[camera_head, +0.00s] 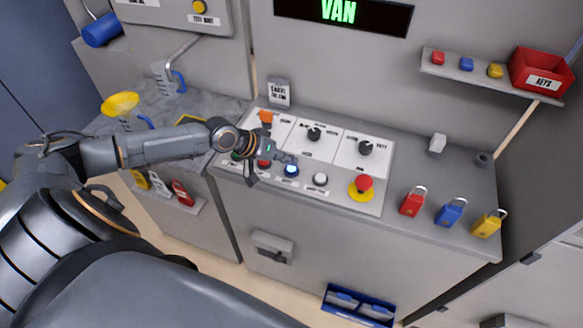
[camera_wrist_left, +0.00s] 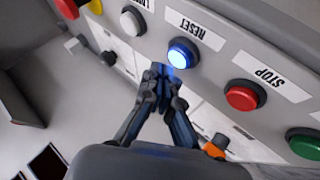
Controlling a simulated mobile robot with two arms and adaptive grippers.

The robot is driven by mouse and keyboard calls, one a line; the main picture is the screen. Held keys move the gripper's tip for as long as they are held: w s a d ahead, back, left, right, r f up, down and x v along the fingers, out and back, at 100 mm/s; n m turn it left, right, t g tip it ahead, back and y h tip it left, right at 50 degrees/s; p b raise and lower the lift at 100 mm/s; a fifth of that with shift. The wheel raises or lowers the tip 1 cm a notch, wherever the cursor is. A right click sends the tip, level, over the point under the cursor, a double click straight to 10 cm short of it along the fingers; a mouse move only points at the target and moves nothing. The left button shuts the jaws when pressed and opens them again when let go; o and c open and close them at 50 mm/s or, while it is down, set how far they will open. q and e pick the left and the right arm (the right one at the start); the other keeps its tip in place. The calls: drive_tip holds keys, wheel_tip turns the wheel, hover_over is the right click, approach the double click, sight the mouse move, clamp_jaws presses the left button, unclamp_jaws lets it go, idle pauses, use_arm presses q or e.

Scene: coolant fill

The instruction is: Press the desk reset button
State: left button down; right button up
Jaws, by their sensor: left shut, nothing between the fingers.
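The reset button (camera_head: 291,170) is a round blue button, glowing, on the front strip of the desk panel. In the left wrist view the glowing reset button (camera_wrist_left: 183,54) sits beside an upside-down RESET label. My left gripper (camera_head: 284,158) is shut and empty, its fingertips close behind the button in the head view. In the left wrist view the shut fingertips (camera_wrist_left: 160,72) point at the button's near edge. I cannot tell whether they touch it. My right gripper is not in view.
A red STOP button (camera_wrist_left: 242,95) and a green button (camera_wrist_left: 304,142) sit on one side of the reset button. A white button (camera_head: 320,179) and a red emergency knob (camera_head: 363,184) sit on the other. Padlocks (camera_head: 450,211) stand at the desk's right.

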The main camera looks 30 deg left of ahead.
sight(289, 169)
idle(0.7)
use_arm(q)
drive_tip(key=shift+f, duration=0.4)
drive_tip(key=shift+f+b, duration=0.45)
drive_tip(key=shift+f, duration=0.1)
idle(0.8)
drive_tip(key=shift+r+p, duration=0.95)
drive_tip(key=shift+p, duration=0.05)
wheel_tip(289, 169, up, 5)
drive_tip(key=p, duration=0.4)
drive_tip(key=shift+r+p, duration=0.1)
drive_tip(key=shift+p, duration=0.3)
